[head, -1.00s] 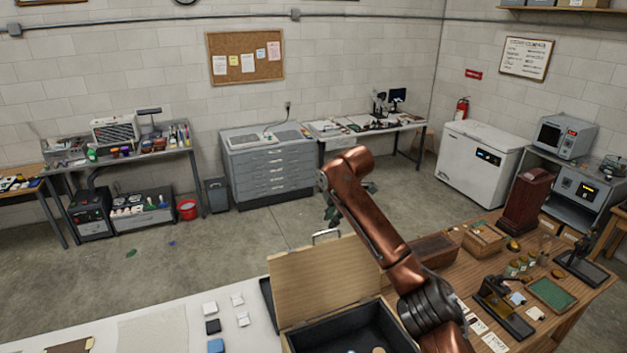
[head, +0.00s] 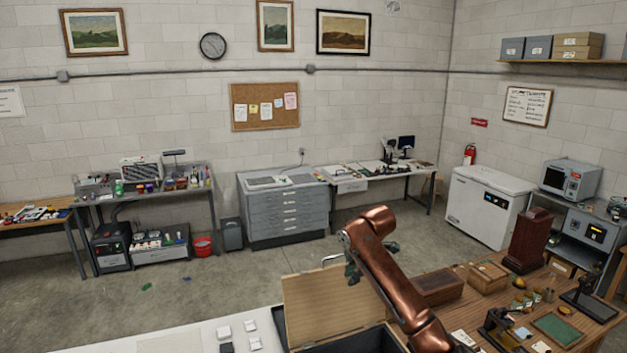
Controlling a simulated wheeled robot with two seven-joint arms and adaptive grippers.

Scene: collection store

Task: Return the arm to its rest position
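My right arm rises from the bottom right in the head view, copper coloured, bent over near the opened wooden lid of a box (head: 325,304). My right gripper (head: 353,274) shows only in small part, dark green, below and behind the arm's bend. Its fingertips are mostly hidden, so I cannot tell whether it is open or shut or holds anything. My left gripper and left arm are not in view.
The box stands at the end of a white-topped table (head: 120,340) with small white boxes (head: 237,330). A wooden desk (head: 470,310) at right holds a dark wooden case (head: 528,240), a green mat (head: 557,329) and small tools. Open floor (head: 230,280) lies behind.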

